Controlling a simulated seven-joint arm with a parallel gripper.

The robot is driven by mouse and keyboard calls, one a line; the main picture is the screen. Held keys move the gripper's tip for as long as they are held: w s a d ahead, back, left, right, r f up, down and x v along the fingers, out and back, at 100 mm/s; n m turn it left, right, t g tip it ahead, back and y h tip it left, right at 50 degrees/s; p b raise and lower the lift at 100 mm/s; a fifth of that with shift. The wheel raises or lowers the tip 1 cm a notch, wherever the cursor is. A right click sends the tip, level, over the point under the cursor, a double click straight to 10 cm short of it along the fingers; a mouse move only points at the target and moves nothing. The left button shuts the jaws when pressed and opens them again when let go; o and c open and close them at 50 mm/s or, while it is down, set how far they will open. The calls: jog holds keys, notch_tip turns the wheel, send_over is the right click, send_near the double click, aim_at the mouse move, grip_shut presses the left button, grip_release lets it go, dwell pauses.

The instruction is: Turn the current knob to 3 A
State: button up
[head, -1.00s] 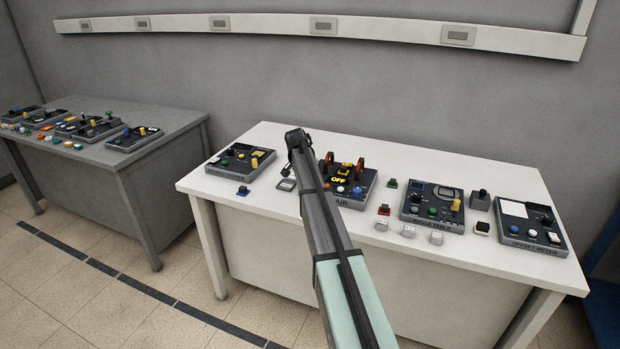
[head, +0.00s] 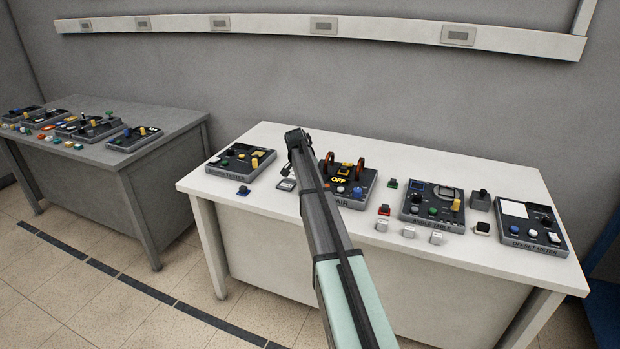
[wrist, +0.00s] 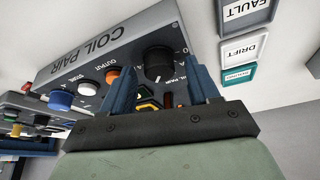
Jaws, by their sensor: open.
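The black current knob (wrist: 158,62) sits on the COIL PAIR panel (wrist: 90,62), with a scale around it where 0 and 4 can be read. Its pointer setting is too small to read surely. My gripper (wrist: 162,74) is open, its two blue fingers on either side of the knob in the wrist view; I cannot tell whether they touch it. In the head view the COIL PAIR unit (head: 362,193) stands mid-table with a yellow OFF display and two copper-coloured coils. My arm hides its left part, and my gripper is not clearly visible there.
FAULT, DRIFT and another tag lie at right. The ANGLE TABLE unit (head: 410,215) and OFFSET METER unit (head: 515,240) stand on the white table (head: 270,145).

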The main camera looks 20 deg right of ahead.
jog(key=shift+r, duration=0.1)
jog(key=v, duration=1.3)
jog(key=shift+r, duration=0.35)
jog(key=shift+a, duration=0.1)
